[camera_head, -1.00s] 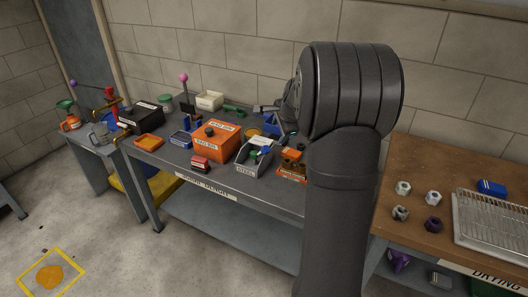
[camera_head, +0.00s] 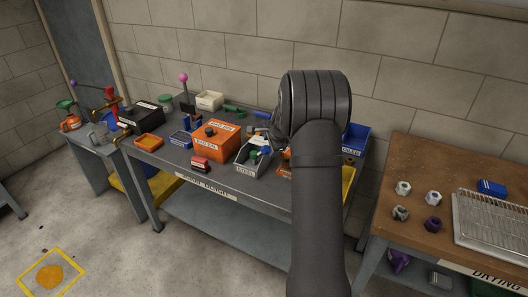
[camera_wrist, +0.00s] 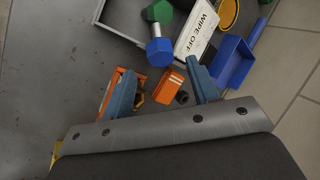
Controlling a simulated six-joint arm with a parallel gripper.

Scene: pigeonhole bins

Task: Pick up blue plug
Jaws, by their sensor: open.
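The blue plug (camera_wrist: 159,52) has a hexagonal blue head and a pale shank. It lies at the open corner of a grey bin (camera_wrist: 118,33) in the wrist view, end to end with a green plug (camera_wrist: 158,12). My gripper (camera_wrist: 162,86) is open, with its two blue-grey fingers apart and nothing held between them. The blue plug is beyond the fingertips, roughly between them in the picture and not touched. In the head view my arm hides the gripper. The grey bin, labelled STEEL, also shows there (camera_head: 246,170).
An orange block (camera_wrist: 170,88) and a black ring show between the fingers, below them. A WIPE OFF sign (camera_wrist: 196,30) and a blue tray (camera_wrist: 232,65) are to the right. In the head view, an orange box (camera_head: 216,142) stands left of the grey bin.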

